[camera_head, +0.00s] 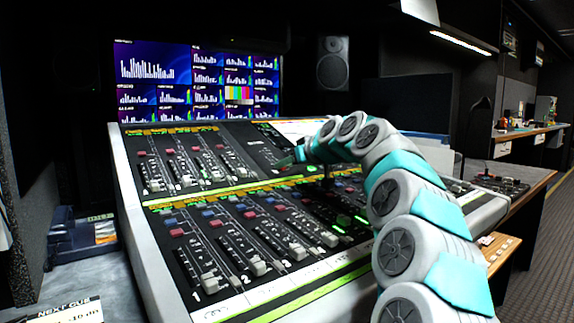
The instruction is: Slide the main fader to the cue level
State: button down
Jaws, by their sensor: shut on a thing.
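The mixing console (250,287) fills the middle, with its sloped black panel and rows of pale channel faders (209,283). My arm reaches from the lower right to the console's upper panel.
Lit monitors (153,75) stand behind the console, with a speaker (332,63) to their right. Channel faders and coloured buttons crowd the panel around my gripper. My arm hides the console's right part. A side desk (527,131) stands at the far right.

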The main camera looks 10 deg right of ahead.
aim_at(269, 157)
jog(key=shift+w+a+r+p, duration=0.35)
jog(key=shift+w+p, duration=0.1)
jog(key=shift+w, duration=0.25)
jog(key=shift+w+a+r+p, duration=0.3)
jog(key=shift+w+p, duration=0.1)
jog(key=shift+w, duration=0.35)
jog(key=shift+w+a+r+p, duration=0.35)
jog(key=shift+w+p, duration=0.1)
jog(key=shift+w, duration=0.25)
jog(key=c, duration=0.8)
grip_release()
jog(key=shift+b+v, duration=0.35)
jog(key=shift+v, duration=3.6)
